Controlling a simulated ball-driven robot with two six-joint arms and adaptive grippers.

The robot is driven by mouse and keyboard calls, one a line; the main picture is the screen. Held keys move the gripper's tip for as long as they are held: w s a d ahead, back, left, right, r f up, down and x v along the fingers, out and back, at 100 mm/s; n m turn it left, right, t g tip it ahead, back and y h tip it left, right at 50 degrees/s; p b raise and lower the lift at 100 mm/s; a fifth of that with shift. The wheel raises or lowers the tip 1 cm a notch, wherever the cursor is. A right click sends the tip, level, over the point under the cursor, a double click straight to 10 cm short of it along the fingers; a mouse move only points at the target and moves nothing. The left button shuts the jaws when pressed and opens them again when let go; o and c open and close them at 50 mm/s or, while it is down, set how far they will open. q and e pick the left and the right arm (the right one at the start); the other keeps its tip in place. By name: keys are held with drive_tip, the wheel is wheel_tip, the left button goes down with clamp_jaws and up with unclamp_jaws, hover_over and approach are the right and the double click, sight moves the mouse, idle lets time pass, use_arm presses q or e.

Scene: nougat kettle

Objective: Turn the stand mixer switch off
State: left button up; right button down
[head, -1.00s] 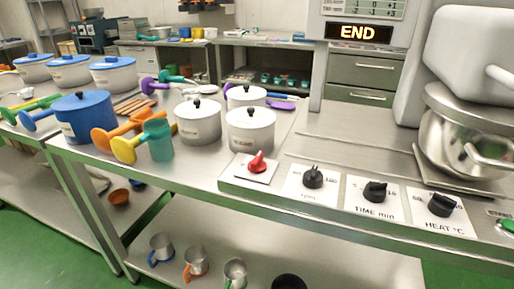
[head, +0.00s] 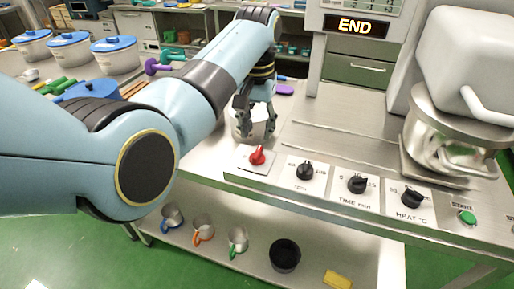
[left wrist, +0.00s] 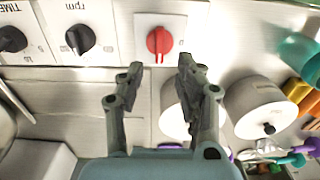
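The red switch knob (head: 257,156) sits on a white plate at the left end of the mixer's control strip. It also shows in the left wrist view (left wrist: 159,41), upright on its plate. My left gripper (head: 256,128) is above and behind the knob in the head view. In the left wrist view its two fingers (left wrist: 160,68) are spread, with the red knob just beyond the gap between the tips and nothing held. The stand mixer (head: 465,75) with its steel bowl is at the right. My right gripper is not in view.
Black rpm (head: 305,171), time (head: 357,184) and heat (head: 412,197) knobs line up right of the switch, then a green button (head: 467,217). A display (head: 358,27) reads END. White pots (left wrist: 262,106) stand close beside my gripper in the left wrist view.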

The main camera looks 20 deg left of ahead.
sight(257, 152)
use_arm(q)
wheel_tip(257, 152, down, 8)
drive_tip(key=shift+r+b, duration=0.25)
drive_tip(key=shift+b, duration=0.05)
clamp_jaws()
